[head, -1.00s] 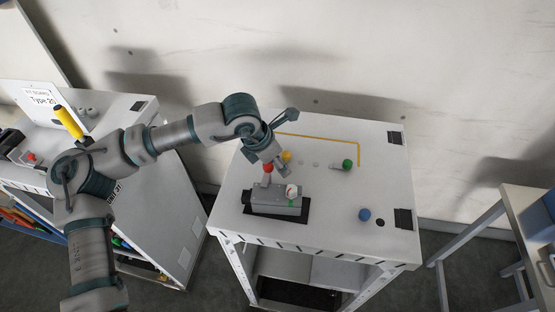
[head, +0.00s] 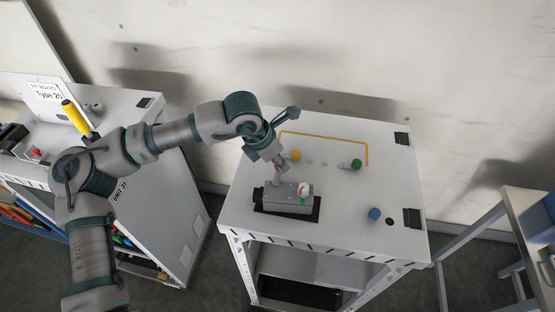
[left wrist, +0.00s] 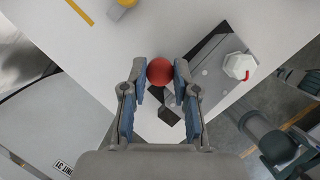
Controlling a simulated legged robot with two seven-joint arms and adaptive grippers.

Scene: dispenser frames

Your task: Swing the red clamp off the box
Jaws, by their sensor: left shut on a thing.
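The grey box (head: 290,199) sits on a black mat (head: 316,211) on the white table, with a white knob (head: 304,188) on its top. The red clamp's ball-shaped handle (left wrist: 160,71) shows between my left fingers in the left wrist view. In the head view my fingers mostly hide the red part, and a grey lever stands upright at the left end of the box. My left gripper (head: 277,167) is above that end, shut on the red handle; it also shows in the left wrist view (left wrist: 161,82). My right gripper is not in view.
A yellow knob (head: 295,155), a green knob (head: 356,164) and a blue knob (head: 374,214) stand on the table (head: 345,200). The table's right side has free room. Another bench (head: 145,205) stands at left, and a wall lies behind.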

